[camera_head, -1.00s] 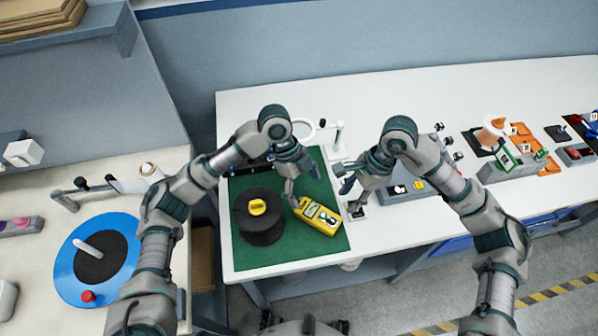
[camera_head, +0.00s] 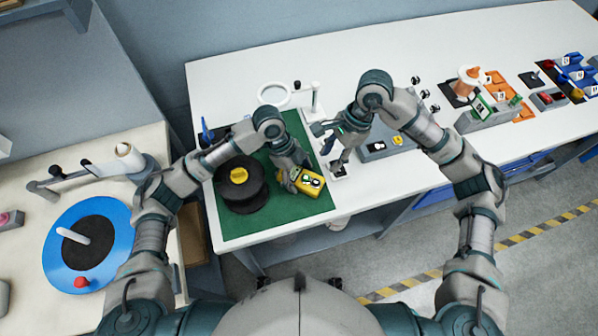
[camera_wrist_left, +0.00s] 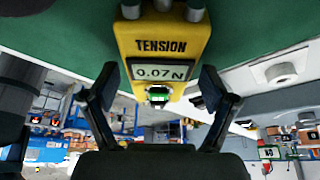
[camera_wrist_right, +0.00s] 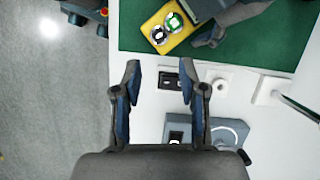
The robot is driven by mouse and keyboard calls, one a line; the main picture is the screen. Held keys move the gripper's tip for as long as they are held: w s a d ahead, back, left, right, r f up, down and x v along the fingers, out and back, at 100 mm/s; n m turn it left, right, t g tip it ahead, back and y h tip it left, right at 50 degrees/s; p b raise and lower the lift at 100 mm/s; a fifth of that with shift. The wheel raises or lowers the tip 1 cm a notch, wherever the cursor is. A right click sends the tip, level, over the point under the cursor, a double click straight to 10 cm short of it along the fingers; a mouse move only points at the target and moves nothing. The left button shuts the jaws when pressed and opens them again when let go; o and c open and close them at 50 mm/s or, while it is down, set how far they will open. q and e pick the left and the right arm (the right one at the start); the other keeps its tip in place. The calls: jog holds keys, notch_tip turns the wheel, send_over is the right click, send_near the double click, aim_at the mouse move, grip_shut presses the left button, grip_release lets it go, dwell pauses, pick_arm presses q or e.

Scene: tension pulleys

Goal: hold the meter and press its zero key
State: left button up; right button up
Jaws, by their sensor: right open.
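The yellow tension meter (camera_head: 310,183) lies on the green mat (camera_head: 243,228), right of the black spool. In the left wrist view the meter (camera_wrist_left: 160,42) shows "TENSION", a display (camera_wrist_left: 161,73) reading 0.07 N and a green-marked key (camera_wrist_left: 158,95). My left gripper (camera_head: 291,180) is at the meter's left end; its fingers (camera_wrist_left: 158,82) stand either side of the meter with gaps, open. My right gripper (camera_head: 329,148) is open and empty, right of the mat.
The black spool (camera_head: 240,193) with a yellow top stands close left of the meter. A small black-and-white block (camera_head: 339,170) and a grey box (camera_head: 376,152) lie near my right gripper. A ring stand (camera_head: 274,93) is behind. The table's front edge is close.

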pick_arm(q)
jog(key=c, duration=1.1)
pick_arm(e)
jog(key=shift+c, duration=0.3)
grip_shut()
